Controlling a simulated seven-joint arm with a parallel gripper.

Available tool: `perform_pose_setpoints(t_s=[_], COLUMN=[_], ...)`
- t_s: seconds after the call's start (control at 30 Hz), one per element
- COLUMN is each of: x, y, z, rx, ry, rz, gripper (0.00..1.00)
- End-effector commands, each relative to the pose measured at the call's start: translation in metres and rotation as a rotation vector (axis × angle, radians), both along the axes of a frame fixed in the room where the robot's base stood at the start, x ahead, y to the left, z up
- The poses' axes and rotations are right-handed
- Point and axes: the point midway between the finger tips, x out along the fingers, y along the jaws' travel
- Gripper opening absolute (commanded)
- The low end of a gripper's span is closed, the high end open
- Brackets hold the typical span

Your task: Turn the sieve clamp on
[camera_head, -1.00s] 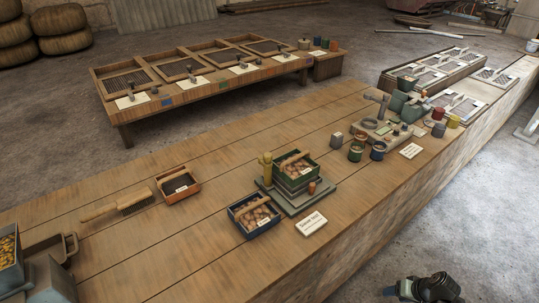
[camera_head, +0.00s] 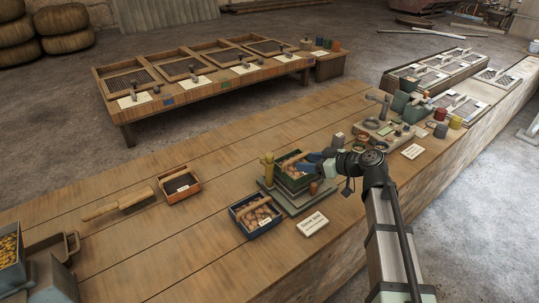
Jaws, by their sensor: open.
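Several wood-framed mesh sieves (camera_head: 127,80) lie in a row on the low wooden bench at the back. Small dark metal fittings that look like clamps (camera_head: 134,95) sit along its front edge, beside pale cards. They are too small to tell whether any is on or off, or which is the task's clamp. My gripper (camera_head: 308,163) is over the near table at the green crate (camera_head: 291,180), far from the bench. Its fingers point left and are small in the picture; it is open. The arm partly hides the crate's right side. I cannot tell whether they touch.
A blue crate of round brown items (camera_head: 256,215) and a white card (camera_head: 312,223) stand close by. A brush (camera_head: 118,204) and a small red-brown tray (camera_head: 179,187) lie left. Cups and a metal fixture (camera_head: 383,130) stand right.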

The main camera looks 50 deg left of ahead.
Motion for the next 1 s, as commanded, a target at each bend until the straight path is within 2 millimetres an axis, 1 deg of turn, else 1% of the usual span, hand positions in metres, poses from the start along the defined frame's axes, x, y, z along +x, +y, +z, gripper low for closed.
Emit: perform_pose_setpoints(t_s=[0.03, 0.1, 0.23, 0.37, 0.8, 1.0], x=[-0.007, -0.013, -0.019, -0.022, -0.043, -0.051], y=[0.008, 0.015, 0.023, 0.035, 0.102, 0.125], z=[0.009, 0.017, 0.019, 0.014, -0.016, -0.026], rx=[0.019, 0.039, 0.052, 0.05, 0.049, 0.048], ry=[-0.011, -0.02, -0.026, -0.026, -0.024, -0.025], rz=[0.022, 0.043, 0.056, 0.055, 0.054, 0.053], gripper=[0.58, 0.58, 0.58, 0.58, 0.58, 0.58])
